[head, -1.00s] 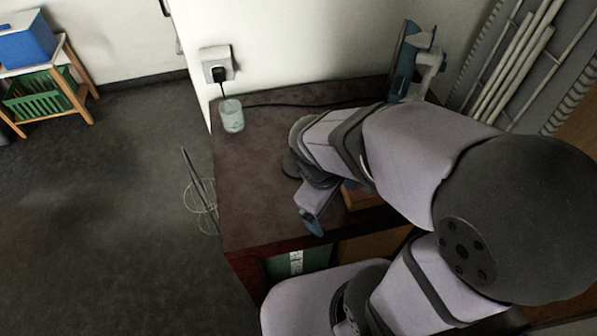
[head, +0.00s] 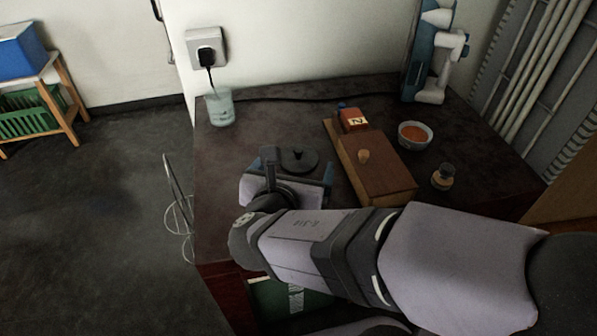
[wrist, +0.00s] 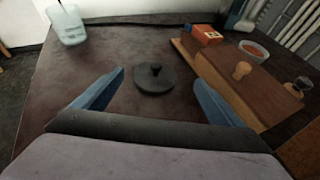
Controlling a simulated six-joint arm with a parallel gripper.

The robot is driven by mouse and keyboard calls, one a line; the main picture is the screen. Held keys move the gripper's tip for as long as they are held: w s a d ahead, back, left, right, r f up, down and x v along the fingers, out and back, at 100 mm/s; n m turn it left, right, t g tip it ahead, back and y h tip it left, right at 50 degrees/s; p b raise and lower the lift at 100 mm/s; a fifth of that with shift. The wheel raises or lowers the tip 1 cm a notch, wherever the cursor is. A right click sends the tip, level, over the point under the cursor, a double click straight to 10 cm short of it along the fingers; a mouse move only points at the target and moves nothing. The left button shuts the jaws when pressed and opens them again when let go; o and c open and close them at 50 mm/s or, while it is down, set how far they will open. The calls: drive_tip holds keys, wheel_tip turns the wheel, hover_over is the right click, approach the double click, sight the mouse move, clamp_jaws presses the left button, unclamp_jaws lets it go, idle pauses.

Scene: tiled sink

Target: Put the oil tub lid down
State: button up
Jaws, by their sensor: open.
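A dark, round, flat lid with a small knob (head: 298,160) lies on the brown tabletop. It also shows in the wrist view (wrist: 154,84), knob up. My gripper (head: 291,172) is open, low over the tabletop at the near side of the lid. In the wrist view its two blue fingers stand apart, one to the left and one to the right of the lid, with clear gaps. Nothing is held between them. I cannot make out an oil tub for certain.
A wooden box with a knob (head: 378,170) and a red box (head: 352,119) lie right of the lid. Farther right are a bowl with orange contents (head: 415,135) and a small jar (head: 443,177). A glass (head: 221,107) stands back left. Tabletop between glass and lid is clear.

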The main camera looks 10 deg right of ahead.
sight(298, 156)
drive_tip(key=shift+w+a+n+t, duration=0.15)
drive_tip(key=shift+a+n+t, duration=0.15)
drive_tip(key=shift+n, duration=0.1)
drive_tip(key=shift+x, duration=1)
drive_tip(key=shift+p+x, duration=0.85)
drive_tip(key=shift+p, duration=0.25)
drive_tip(key=shift+w+d+f+p, duration=0.25)
drive_tip(key=shift+w+f+p, duration=0.1)
drive_tip(key=shift+w+p, duration=0.15)
drive_tip(key=c, duration=1.2)
